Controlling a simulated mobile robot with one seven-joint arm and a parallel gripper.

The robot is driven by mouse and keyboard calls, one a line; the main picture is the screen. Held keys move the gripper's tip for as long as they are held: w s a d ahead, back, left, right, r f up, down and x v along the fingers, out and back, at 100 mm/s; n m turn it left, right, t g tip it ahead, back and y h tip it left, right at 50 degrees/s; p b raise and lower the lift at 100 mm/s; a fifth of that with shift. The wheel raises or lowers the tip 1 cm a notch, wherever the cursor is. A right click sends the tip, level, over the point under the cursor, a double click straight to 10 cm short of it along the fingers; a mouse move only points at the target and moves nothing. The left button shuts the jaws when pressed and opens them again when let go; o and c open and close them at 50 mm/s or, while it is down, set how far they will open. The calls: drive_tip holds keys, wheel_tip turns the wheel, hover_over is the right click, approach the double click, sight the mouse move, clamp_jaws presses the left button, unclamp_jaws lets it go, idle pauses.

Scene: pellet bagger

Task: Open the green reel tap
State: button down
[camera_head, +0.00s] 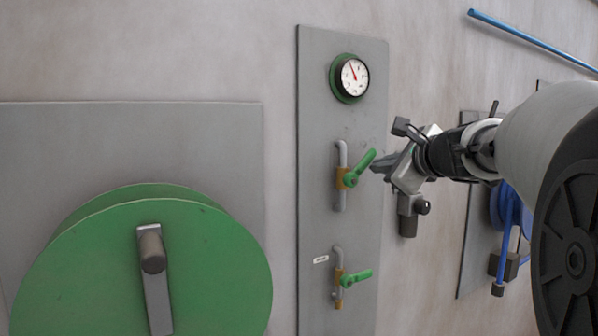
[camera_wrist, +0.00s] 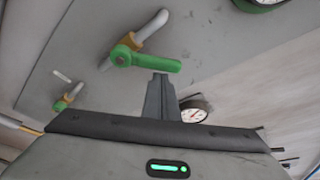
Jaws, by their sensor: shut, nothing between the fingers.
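Two taps with green levers sit one above the other on a grey wall panel (camera_head: 312,100). The upper tap (camera_head: 357,170) has its lever slanting up to the right from a brass body on a grey pipe. The lower tap (camera_head: 354,278) has its lever pointing right, nearly level, with a small white label to its left. I cannot tell which is the reel tap. My gripper (camera_head: 378,167) is shut and empty, its tip beside the upper lever's free end. In the wrist view the gripper tip (camera_wrist: 160,80) is just below the green lever (camera_wrist: 150,61); contact is unclear.
A green-rimmed gauge (camera_head: 350,77) is above the taps. A large green reel (camera_head: 215,262) with a crank stands at the lower left. Blue equipment (camera_head: 508,210) is at the right, behind my arm. A blue pipe (camera_head: 530,38) runs along the wall at the top right.

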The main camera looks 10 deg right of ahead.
sight(368, 152)
drive_tip(key=shift+a, duration=0.1)
drive_tip(key=n+b, duration=0.1)
drive_tip(key=b, duration=0.2)
drive_tip(key=a+r+n+t+b, duration=0.1)
drive_tip(key=n+b, duration=0.1)
drive_tip(key=b, duration=0.1)
drive_tip(key=a+n+h+b, duration=0.1)
drive_tip(key=b, duration=0.2)
drive_tip(key=shift+s+r+t, duration=0.25)
drive_tip(key=shift+s+t, duration=0.1)
drive_tip(key=shift+t, duration=0.05)
drive_tip(key=a+r+n+b, duration=0.1)
drive_tip(key=n+b, duration=0.1)
drive_tip(key=a+r+n+t+b, duration=0.1)
drive_tip(key=b, duration=0.2)
drive_tip(key=shift+s+n+b, duration=0.3)
drive_tip(key=shift+s+n, duration=0.1)
drive_tip(key=shift+f, duration=0.1)
drive_tip(key=shift+w+d+f, duration=0.1)
drive_tip(key=shift+w+d, duration=0.1)
drive_tip(key=shift+d, duration=0.05)
